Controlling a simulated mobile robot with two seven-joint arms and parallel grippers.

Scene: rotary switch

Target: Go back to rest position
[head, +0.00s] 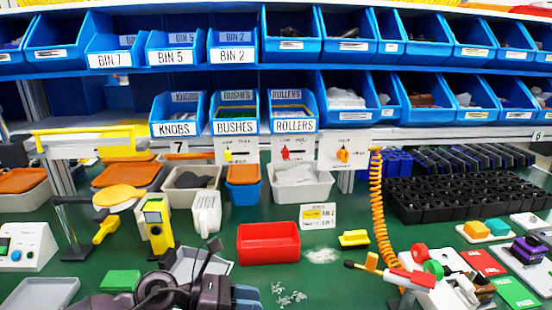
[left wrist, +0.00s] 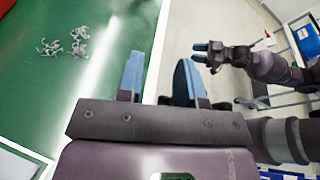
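Three rotary switches are on white panels below the shelf in the head view: yellow (head: 228,155), red (head: 285,153) and orange (head: 343,155). My left gripper (head: 247,297) is low at the bottom edge of the head view, well away from the switches. In the left wrist view its two blue fingers (left wrist: 160,80) are apart, with nothing between them. My right gripper (left wrist: 205,53) shows only in the left wrist view, at upper right. Its blue fingertips are a little apart, with nothing visible between them.
A red bin (head: 268,244) and a yellow block (head: 354,238) stand on the green bench. Small light scraps (head: 288,297) lie in front of the bin. An orange coiled cord (head: 380,205) hangs at centre right. The left wrist view shows pale floor beyond the bench edge.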

